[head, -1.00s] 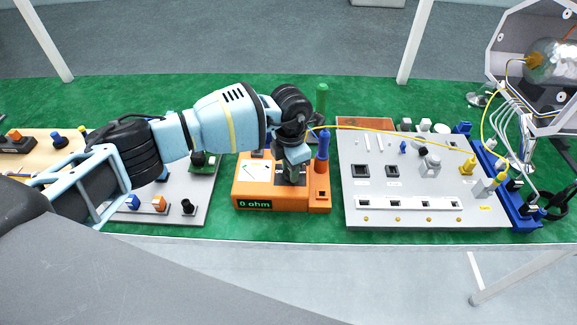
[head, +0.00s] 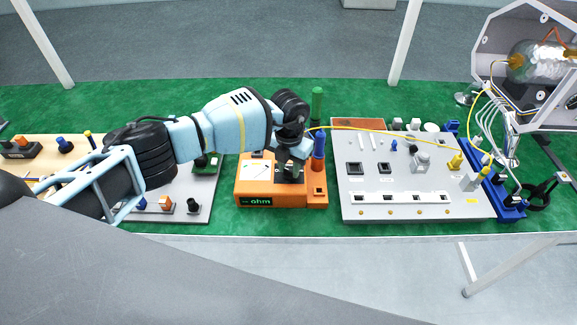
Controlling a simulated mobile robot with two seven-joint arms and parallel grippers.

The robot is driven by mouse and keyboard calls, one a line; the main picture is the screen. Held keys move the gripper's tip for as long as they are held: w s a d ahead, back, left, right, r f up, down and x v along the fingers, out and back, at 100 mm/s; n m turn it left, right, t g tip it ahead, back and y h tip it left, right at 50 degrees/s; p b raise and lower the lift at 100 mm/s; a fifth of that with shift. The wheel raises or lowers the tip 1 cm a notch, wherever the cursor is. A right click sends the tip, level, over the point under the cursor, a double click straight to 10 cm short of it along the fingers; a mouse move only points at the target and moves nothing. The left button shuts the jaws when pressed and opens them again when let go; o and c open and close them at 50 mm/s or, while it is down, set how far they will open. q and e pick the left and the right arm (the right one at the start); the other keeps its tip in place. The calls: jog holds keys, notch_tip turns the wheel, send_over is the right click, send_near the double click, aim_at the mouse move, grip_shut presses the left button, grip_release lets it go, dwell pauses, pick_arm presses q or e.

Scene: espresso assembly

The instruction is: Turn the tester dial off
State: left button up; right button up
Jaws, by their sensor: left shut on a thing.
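The orange tester (head: 262,189) stands on the green mat in the middle of the head view. Its front display (head: 257,201) is lit with green text; I can read "ohm", and the mark before it is too small to tell. A white meter face (head: 256,170) shows on its top left. My left gripper (head: 290,173) points down onto the right part of the tester's top and is shut on the dial, which it mostly hides. My right gripper is not in view.
A blue probe (head: 319,147) and a green probe (head: 317,104) stand upright right of my gripper. A yellow cable (head: 375,130) runs right over the grey board (head: 415,180). Another grey board (head: 205,186) with parts lies left.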

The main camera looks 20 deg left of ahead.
aim_at(289, 170)
pick_arm(q)
jog(key=shift+w+r, duration=0.1)
jog(key=o, duration=1)
jog(key=shift+r, duration=3.9)
